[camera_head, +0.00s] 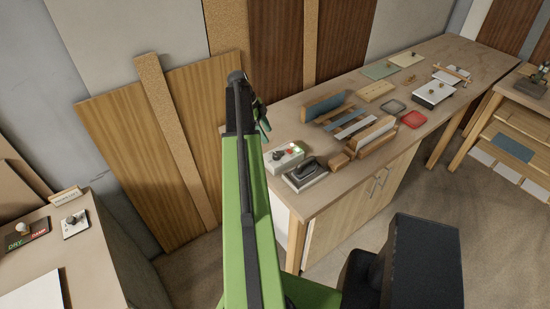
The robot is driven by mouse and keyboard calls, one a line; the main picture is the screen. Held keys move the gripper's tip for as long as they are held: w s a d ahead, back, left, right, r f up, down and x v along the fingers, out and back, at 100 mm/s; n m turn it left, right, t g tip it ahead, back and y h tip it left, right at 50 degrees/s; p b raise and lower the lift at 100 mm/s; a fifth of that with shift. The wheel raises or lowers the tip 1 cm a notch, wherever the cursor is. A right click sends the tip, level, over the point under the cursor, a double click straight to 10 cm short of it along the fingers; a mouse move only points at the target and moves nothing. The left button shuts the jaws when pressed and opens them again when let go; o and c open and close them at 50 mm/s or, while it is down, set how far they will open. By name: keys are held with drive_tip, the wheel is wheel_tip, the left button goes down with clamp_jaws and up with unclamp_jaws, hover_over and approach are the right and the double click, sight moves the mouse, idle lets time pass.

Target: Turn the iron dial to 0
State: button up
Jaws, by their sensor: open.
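A light control box (287,157) sits at the near left corner of the wooden bench, with a dark round dial (278,155) and small red and green spots. Its markings are too small to read, so I cannot tell the dial's setting. A dark iron (308,170) rests on a pale stand just in front of the box. My gripper (263,118) is at the far end of my raised green arm, open and partly hidden behind the arm's end. In the picture it shows above and left of the box, apart from the dial.
The bench (330,195) also holds wooden blocks and strips, a red tray (411,119) and a grey tray (393,106). At left, a desk carries a DRY/DAMP panel (27,233) and another knob plate (75,224). Tall boards lean on the wall.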

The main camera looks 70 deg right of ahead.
sight(276, 154)
drive_tip(key=b+x, duration=0.9)
drive_tip(key=x, duration=0.2)
drive_tip(key=shift+f, duration=0.35)
drive_tip(key=shift+r, duration=0.15)
drive_tip(key=shift+c, duration=0.2)
clamp_jaws()
drive_tip(key=shift+d, duration=0.2)
drive_tip(key=shift+a, duration=0.3)
